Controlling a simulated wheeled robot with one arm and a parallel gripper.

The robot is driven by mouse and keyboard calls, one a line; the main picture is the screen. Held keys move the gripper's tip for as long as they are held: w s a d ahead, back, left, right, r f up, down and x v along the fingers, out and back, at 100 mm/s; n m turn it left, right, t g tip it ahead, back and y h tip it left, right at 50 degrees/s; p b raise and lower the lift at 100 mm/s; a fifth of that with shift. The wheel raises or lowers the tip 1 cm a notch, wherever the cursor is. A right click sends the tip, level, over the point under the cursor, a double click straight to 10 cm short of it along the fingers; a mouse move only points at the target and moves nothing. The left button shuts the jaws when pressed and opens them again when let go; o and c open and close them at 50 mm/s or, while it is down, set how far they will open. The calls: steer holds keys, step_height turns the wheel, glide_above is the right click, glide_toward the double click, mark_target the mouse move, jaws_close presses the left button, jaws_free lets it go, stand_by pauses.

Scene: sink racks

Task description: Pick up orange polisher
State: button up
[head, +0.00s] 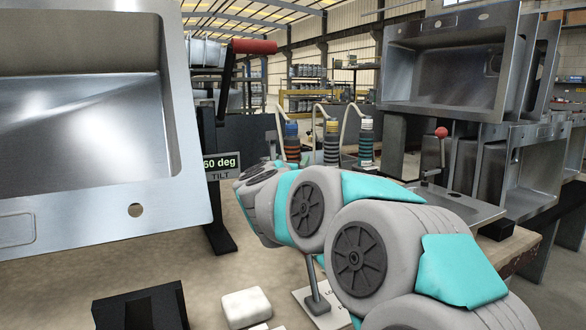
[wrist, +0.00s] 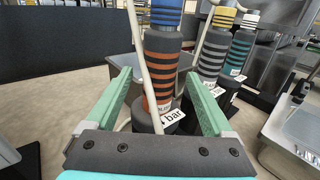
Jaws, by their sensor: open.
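The orange polisher (wrist: 159,70) stands upright in the wrist view, a dark cylinder with orange bands and a blue top. A pale hose runs down in front of it. My gripper (wrist: 159,76) is open, its green fingers showing on either side of the polisher. I see no contact, and I cannot tell how far the polisher reaches between the fingers. In the head view the orange polisher (head: 292,147) shows beyond my arm, its lower part hidden. My gripper is not clearly visible there.
A yellow-topped polisher with grey bands (wrist: 213,55) and a white-topped one with teal bands (wrist: 237,57) stand close to its right. A steel sink (head: 80,120) fills the head view's left. More sinks (head: 450,70) are racked at right, above a red-knobbed lever (head: 441,133).

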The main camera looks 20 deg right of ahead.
mark_target(294, 156)
steer(key=shift+p+x, duration=0.65)
steer(key=shift+x, duration=2.15)
steer(key=shift+f, duration=0.1)
steer(key=shift+c, duration=0.3)
jaws_close()
